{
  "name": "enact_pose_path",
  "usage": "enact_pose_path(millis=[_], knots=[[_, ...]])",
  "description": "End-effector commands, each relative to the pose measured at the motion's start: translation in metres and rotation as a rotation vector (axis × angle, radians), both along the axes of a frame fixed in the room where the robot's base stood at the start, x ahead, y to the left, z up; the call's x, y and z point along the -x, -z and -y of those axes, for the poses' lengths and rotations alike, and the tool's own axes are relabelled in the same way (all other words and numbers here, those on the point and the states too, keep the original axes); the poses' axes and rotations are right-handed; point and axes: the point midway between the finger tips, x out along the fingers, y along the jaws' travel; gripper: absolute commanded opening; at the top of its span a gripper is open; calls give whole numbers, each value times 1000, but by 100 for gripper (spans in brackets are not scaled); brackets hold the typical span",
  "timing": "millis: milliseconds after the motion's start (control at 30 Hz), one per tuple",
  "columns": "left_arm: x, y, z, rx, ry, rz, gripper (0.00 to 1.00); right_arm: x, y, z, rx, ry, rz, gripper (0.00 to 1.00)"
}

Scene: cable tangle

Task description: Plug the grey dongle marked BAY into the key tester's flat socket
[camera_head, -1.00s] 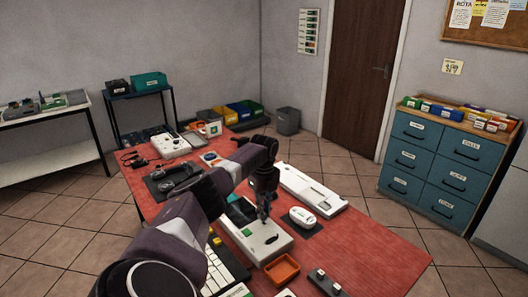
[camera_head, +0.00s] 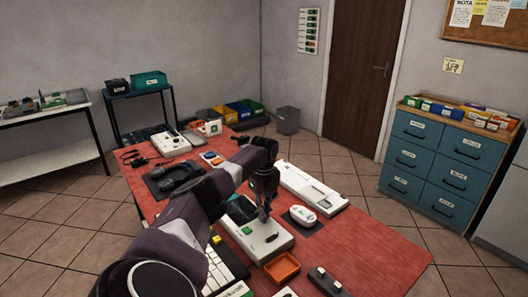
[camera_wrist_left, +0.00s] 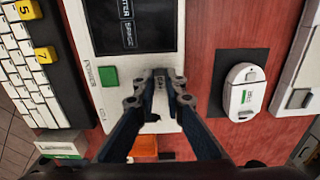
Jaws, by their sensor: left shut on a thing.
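The key tester is a white box with a dark screen and a green button (camera_wrist_left: 108,76). It lies on the red table under my left gripper, and its casing (camera_head: 262,249) shows in the head view. My left gripper (camera_head: 264,214) points down over the tester, just below the screen. In the wrist view its fingertips (camera_wrist_left: 159,84) are close together on a small greyish piece, mostly hidden between them. I cannot read any BAY marking on it. A dark slot-like patch (camera_head: 272,238) shows on the tester's face, close to the gripper. My right gripper is not in view.
A white oval device (camera_head: 302,214) on a dark mat lies right of the tester. An orange tray (camera_head: 282,267) lies at its front edge, a keyboard (camera_head: 223,265) at left. A grey block (camera_head: 323,280) stands near the front. The table's right front is clear.

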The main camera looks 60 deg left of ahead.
Motion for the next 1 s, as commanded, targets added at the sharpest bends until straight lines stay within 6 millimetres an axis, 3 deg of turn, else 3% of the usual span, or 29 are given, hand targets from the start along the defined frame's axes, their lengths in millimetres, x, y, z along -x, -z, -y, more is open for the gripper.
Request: enact_pose_path(millis=[467,500,667,1000], knots=[[0,8,0,0,1,-2,0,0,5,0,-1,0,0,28],[0,8,0,0,1,-2,13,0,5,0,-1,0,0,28],[0,8,0,0,0,-1,31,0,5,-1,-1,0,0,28],[0,4,0,-1,0,1,31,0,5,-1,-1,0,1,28]])
